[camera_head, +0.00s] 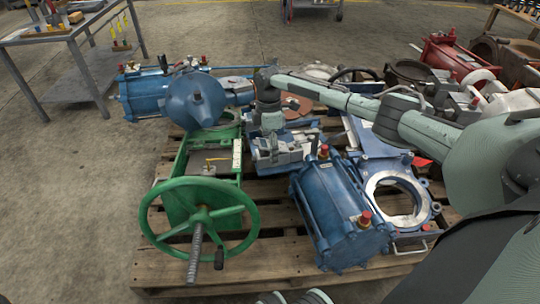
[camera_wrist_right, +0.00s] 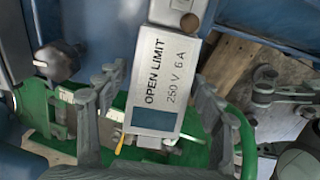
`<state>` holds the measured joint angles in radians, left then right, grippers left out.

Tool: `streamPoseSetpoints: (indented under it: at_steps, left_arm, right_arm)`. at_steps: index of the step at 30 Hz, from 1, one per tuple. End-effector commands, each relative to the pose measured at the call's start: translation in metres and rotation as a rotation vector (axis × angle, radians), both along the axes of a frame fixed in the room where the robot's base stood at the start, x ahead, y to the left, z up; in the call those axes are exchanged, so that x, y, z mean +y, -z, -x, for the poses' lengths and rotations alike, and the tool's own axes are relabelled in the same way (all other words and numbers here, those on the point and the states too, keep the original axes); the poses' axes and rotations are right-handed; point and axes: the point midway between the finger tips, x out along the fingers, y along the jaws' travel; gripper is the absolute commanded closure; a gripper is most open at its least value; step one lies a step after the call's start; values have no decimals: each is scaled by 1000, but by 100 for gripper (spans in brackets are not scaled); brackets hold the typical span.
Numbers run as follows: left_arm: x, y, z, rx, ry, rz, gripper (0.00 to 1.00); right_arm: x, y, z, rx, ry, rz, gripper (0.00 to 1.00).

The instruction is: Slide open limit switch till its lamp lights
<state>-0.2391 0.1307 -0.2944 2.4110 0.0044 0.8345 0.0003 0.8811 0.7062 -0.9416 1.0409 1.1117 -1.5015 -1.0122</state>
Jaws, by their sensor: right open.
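The open limit switch (camera_wrist_right: 165,75) is a pale box in the right wrist view, its printed label reading OPEN LIMIT 250 V 6 A. A dark teal window (camera_wrist_right: 153,119) near its lower end looks unlit; I cannot tell if this is the lamp. My right gripper (camera_wrist_right: 158,78) is open, with one finger on each side of the box. Contact with the box is unclear. The green valve yoke (camera_wrist_right: 38,105) lies behind the fingers; in the head view the yoke (camera_head: 182,165) carries a green handwheel. The switch is not clear in the head view. My left gripper is out of view.
A wooden pallet (camera_head: 165,268) carries the valve. A blue cylinder (camera_head: 338,212) with red caps and a blue gate valve (camera_head: 418,213) lie to the right. A blue cone-shaped body (camera_head: 194,102) stands behind the yoke. The floor at left is clear before a metal table (camera_head: 75,40).

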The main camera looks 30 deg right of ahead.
Motion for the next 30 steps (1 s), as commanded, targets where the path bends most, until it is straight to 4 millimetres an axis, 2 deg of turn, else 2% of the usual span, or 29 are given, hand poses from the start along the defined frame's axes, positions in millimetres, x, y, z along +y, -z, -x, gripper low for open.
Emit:
streamPoseSetpoints:
  at_steps: [3, 12, 27, 30]
  left_arm:
    - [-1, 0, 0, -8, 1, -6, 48]
    - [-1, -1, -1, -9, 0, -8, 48]
    - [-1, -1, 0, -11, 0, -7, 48]
    - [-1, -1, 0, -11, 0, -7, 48]
  right_arm:
    - [0, 10, 1, 0, 0, 0, 33]
    - [0, 11, 1, -1, 0, 0, 33]
    - [0, 11, 1, -1, 1, 0, 95]
    - [0, 11, 1, -1, 1, 0, 100]
